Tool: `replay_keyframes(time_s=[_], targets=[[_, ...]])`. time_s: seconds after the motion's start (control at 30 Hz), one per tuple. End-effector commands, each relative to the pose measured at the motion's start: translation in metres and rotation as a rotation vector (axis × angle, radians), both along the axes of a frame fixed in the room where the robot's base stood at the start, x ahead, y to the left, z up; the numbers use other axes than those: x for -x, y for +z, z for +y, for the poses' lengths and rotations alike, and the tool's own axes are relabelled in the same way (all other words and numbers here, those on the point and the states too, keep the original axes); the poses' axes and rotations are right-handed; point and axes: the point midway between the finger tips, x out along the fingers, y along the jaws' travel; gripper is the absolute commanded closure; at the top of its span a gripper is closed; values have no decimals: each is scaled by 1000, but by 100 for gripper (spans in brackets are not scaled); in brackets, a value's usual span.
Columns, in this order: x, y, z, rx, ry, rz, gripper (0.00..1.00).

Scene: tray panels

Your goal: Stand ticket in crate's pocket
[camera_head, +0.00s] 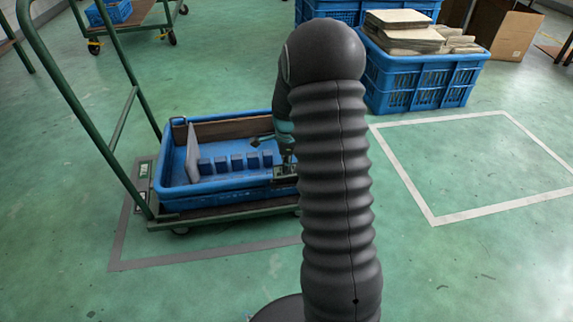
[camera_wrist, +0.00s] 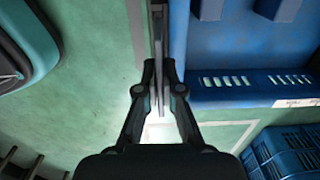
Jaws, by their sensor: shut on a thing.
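The blue crate (camera_head: 225,188) stands on a green-framed cart; its rim also shows in the wrist view (camera_wrist: 240,96). My gripper (camera_wrist: 160,68) is shut on a thin upright plate (camera_wrist: 158,30), seen edge-on, which I take for the ticket. The plate stands just left of the crate's blue wall in the wrist view, apart from the slotted rim. In the head view my gripper is mostly hidden behind my own arm, at the crate's right end. I cannot make out the pocket, or whether the plate touches it.
A pale panel (camera_head: 193,153) leans inside the crate at its left, beside a row of blue blocks (camera_head: 237,163). The cart's green handle (camera_head: 128,120) rises at the left. Blue crates with stacked boards (camera_head: 402,30) stand at the back right. The marked floor square is clear.

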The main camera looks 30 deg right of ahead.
Motion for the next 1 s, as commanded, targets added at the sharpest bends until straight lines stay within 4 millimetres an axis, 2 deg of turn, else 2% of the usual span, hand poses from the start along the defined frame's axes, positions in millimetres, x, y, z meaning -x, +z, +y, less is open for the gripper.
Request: replay_keyframes(time_s=[0.5,1.0], targets=[[0,-19,0,0,0,1,100],[0,-21,0,0,0,1,100]])
